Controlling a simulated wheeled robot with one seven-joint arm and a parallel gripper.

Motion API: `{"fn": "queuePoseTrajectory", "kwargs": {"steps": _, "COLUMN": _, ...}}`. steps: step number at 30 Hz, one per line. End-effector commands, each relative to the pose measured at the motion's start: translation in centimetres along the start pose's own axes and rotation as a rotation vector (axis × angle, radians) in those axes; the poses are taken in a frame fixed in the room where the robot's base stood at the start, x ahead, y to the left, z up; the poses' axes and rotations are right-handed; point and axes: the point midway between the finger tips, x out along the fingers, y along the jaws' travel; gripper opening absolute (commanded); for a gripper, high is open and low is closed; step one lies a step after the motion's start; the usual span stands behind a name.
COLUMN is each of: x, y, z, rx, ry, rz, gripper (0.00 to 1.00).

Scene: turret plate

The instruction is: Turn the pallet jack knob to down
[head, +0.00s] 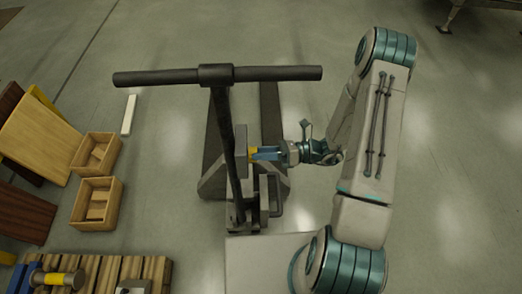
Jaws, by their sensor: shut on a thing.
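The pallet jack (228,130) stands in the middle of the head view, with a dark T-shaped handle (290,73) rising toward the camera and two dark forks behind it. A small yellow knob (252,154) shows on the right side of its upright grey housing. My gripper (262,154) reaches in from the right and is shut on the yellow knob. The blue fingers cover part of the knob. Which setting the knob points to cannot be told, and no markings are readable.
Two wooden boxes (82,207) and leaning boards (35,140) stand at the left. A wooden pallet (115,268) with a hammer-like tool (62,278) lies at the bottom left. The T-handle stands close to the left of my arm.

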Motion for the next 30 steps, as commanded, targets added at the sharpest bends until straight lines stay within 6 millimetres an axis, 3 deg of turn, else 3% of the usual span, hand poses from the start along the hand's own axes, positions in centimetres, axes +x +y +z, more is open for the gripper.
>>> {"fn": "queuePoseTrajectory", "kwargs": {"steps": 20, "x": -0.08, "y": -0.09, "z": -0.04, "rx": 0.06, "ry": 0.001, "rz": -0.003, "gripper": 0.18}}
{"fn": "queuePoseTrajectory", "kwargs": {"steps": 21, "x": -0.08, "y": -0.09, "z": -0.04, "rx": 0.06, "ry": 0.001, "rz": -0.003, "gripper": 0.52}}
{"fn": "queuePoseTrajectory", "kwargs": {"steps": 22, "x": -0.07, "y": -0.09, "z": -0.04, "rx": 0.06, "ry": 0.001, "rz": -0.003, "gripper": 0.6}}
{"fn": "queuePoseTrajectory", "kwargs": {"steps": 30, "x": 0.03, "y": -0.04, "z": -0.04, "rx": 0.059, "ry": 0.002, "rz": 0.0, "gripper": 0.63}}
